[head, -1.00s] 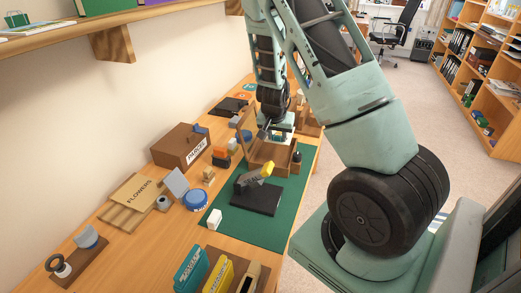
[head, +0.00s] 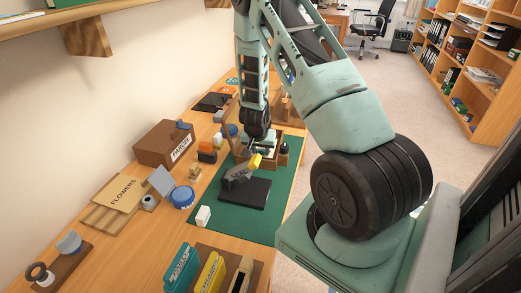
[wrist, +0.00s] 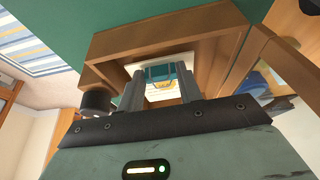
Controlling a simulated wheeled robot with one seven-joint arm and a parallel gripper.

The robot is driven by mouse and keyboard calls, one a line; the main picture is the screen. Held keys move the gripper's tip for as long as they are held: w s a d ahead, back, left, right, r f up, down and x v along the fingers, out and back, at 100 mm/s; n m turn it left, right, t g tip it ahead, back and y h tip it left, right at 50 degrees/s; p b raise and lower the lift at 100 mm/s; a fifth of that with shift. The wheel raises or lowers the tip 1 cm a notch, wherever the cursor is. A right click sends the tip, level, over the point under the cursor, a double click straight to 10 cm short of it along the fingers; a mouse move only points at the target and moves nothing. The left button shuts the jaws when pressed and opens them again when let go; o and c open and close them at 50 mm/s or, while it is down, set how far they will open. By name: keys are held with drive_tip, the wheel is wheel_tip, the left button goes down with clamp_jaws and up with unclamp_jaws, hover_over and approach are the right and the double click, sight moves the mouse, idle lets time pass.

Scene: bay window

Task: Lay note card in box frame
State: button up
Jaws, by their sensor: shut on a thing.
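The box frame (wrist: 112,45) is an open wooden box with raised walls. In the wrist view it surrounds the space beyond my fingertips. My gripper (wrist: 161,88) is shut on the note card (wrist: 160,92), a pale piece with teal and yellow markings seen between the two fingers. The card appears inside the frame's outline, but I cannot tell whether it touches the bottom.

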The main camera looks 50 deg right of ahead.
drive_tip(key=shift+f, duration=0.1)
drive_tip(key=shift+f+b, duration=0.5)
drive_tip(key=shift+b, duration=0.05)
drive_tip(key=o, duration=1)
drive_tip(key=shift+o, duration=0.2)
drive_tip(key=shift+r, duration=0.1)
